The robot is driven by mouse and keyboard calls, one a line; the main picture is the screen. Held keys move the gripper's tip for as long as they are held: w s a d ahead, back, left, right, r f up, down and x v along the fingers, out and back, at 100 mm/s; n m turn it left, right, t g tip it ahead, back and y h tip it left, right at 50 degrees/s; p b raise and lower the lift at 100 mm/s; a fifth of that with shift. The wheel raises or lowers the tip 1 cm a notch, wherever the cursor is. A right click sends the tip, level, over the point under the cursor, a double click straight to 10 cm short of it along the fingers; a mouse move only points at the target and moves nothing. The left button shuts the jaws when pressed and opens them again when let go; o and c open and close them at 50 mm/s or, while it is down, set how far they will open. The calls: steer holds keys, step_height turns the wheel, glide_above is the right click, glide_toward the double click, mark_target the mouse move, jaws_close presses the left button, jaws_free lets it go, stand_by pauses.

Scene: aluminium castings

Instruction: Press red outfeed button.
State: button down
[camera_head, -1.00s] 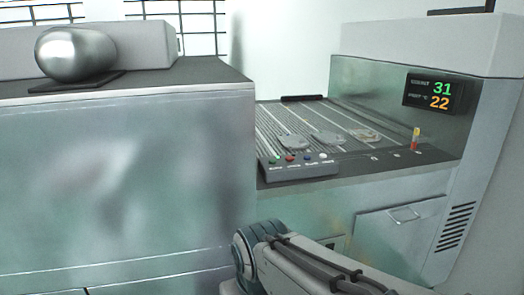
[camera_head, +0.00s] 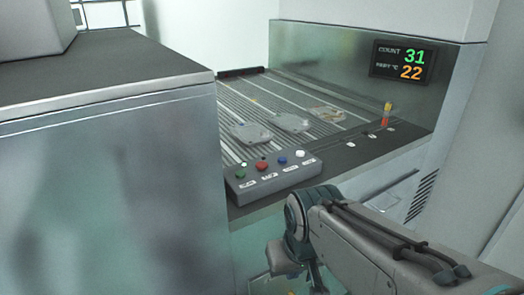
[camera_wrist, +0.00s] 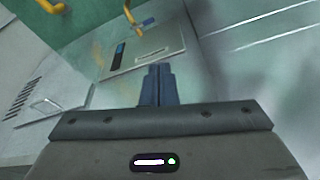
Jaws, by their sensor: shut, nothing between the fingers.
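The red button (camera_head: 261,166) is on a grey control box (camera_head: 275,182) at the front edge of the outfeed bed. It sits second from the left, between a green button (camera_head: 241,171) and a blue button (camera_head: 282,161), with a white button (camera_head: 300,154) at the right. In the wrist view my gripper (camera_wrist: 158,70) is shut and empty, its fingers pointing at the machine's lower front. The buttons do not show in the wrist view. In the head view my arm is below and to the right of the box, apart from it.
Several flat castings (camera_head: 291,122) lie on the ribbed outfeed bed (camera_head: 235,97). A small red and yellow stack light (camera_head: 387,114) stands at right. A large metal cabinet (camera_head: 110,170) fills the left side.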

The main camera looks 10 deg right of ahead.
steer(key=shift+s+a, duration=0.15)
steer(key=w+r+n+t+y+p, duration=0.2)
steer(key=w+r+n, duration=0.5)
steer(key=w+r, duration=0.3)
steer(key=w+d+r+n+t+y+p, duration=0.1)
steer(key=w+r+n, duration=0.7)
steer(key=w, duration=0.8)
steer(key=shift+w+r+t+y+p, duration=0.4)
steer(key=shift+r+t+y+p, duration=0.4)
steer(key=shift+r+t+p, duration=0.2)
steer(key=shift+f, duration=0.15)
steer(key=b, duration=0.3)
glide_above(265, 166)
step_height(265, 166, down, 7)
steer(key=shift+w+f, duration=0.1)
steer(key=shift+f, duration=0.05)
steer(key=shift+f+b, duration=0.7)
steer(key=shift+b, duration=0.35)
steer(key=shift+f, duration=0.1)
